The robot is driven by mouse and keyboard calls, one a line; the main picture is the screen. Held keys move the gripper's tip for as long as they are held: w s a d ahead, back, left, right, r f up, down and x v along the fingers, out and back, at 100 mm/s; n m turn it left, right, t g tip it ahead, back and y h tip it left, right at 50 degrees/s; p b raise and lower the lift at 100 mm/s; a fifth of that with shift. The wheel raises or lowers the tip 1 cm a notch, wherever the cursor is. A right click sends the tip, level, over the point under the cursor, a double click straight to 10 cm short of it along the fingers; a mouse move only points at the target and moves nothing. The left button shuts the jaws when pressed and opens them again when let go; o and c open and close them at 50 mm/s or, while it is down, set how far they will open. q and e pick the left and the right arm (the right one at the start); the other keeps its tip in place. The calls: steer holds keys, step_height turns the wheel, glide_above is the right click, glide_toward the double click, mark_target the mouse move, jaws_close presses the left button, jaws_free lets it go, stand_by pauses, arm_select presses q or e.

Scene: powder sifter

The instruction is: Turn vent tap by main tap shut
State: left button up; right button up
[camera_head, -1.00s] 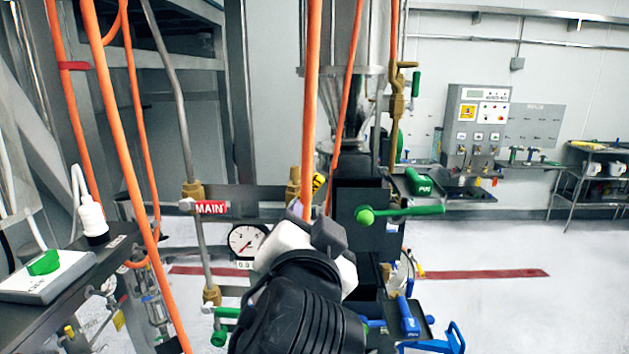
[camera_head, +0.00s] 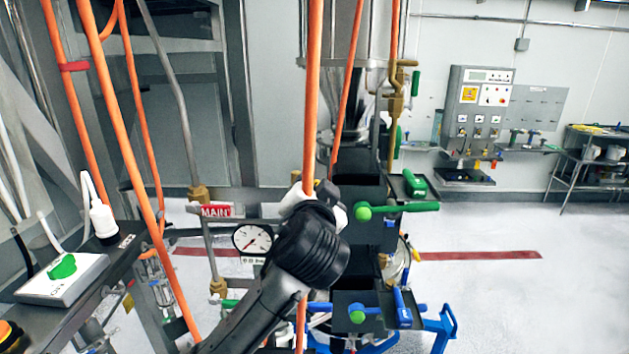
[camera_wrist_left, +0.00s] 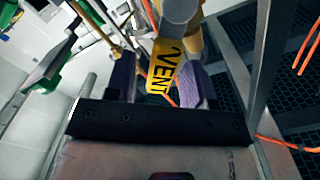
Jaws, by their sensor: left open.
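The vent tap (camera_wrist_left: 163,70) shows in the left wrist view as a yellow tag lettered VENT, below a grey rounded end and beside brass fittings. My left gripper (camera_wrist_left: 159,80) is open, with its purple-padded fingers on either side of the tag. I cannot tell whether either finger touches it. In the head view my left gripper (camera_head: 318,203) is mostly hidden by its own wrist, and the vent tap is almost wholly covered. The main tap (camera_head: 216,210) has a red handle lettered MAIN, lying crosswise on its pipe, left of the gripper. My right gripper is not in view.
A round gauge (camera_head: 253,239) sits close left of my wrist. Orange hoses (camera_head: 313,100) hang down by the gripper and farther left. A green-handled lever (camera_head: 405,208) sticks out on the right. A grey box with a green knob (camera_head: 62,268) stands at lower left.

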arm_select(q)
steer(key=shift+w, duration=0.3)
jaws_close()
stand_by(0.4)
